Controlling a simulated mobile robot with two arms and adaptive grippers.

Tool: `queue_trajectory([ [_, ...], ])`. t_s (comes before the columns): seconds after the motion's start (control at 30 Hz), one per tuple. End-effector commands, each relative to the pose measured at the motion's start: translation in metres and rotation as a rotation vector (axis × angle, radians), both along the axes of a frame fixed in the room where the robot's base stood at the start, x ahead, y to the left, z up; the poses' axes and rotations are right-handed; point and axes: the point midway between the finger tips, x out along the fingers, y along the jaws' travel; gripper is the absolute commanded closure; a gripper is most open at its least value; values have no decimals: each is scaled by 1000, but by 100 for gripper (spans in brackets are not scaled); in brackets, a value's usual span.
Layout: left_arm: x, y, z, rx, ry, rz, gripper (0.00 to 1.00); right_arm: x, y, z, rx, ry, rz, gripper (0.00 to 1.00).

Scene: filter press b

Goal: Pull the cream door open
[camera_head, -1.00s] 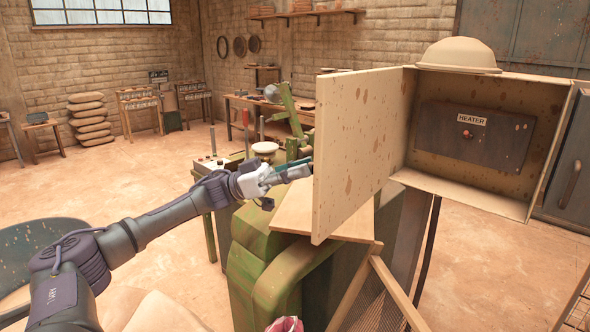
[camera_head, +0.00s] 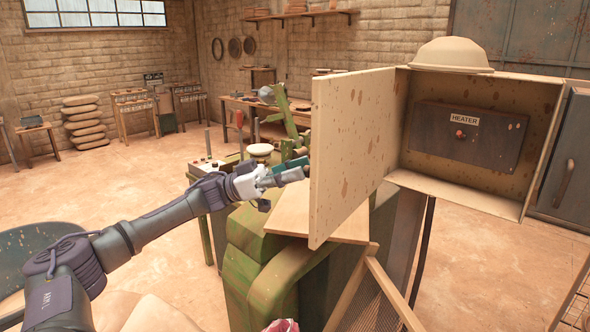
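The cream door (camera_head: 352,150) has brown speckles and stands swung wide open on the left side of its box (camera_head: 507,205). Inside the box is a dark panel (camera_head: 490,138) labelled HEATER with a red knob (camera_head: 460,134). My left gripper (camera_head: 297,172) reaches in from the left to the door's outer face, near its free edge. Its fingertips are partly hidden by the door, so I cannot tell whether they touch it or grip anything. My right gripper is not in view.
A beige domed helmet (camera_head: 452,55) sits on top of the box. A green machine (camera_head: 250,262) with a wooden board (camera_head: 292,212) stands below the door. A mesh-filled wooden frame (camera_head: 372,298) leans in front.

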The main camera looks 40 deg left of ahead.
Motion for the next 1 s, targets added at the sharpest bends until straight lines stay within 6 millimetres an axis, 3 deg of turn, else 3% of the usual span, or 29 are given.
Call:
queue_trajectory([
  [0.27,-3,6,-3,0,2,1,52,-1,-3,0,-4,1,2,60],
  [0.7,-38,76,-36,2,2,3,52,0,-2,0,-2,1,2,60],
  [1.0,-49,99,-46,0,0,0,52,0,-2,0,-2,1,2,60],
])
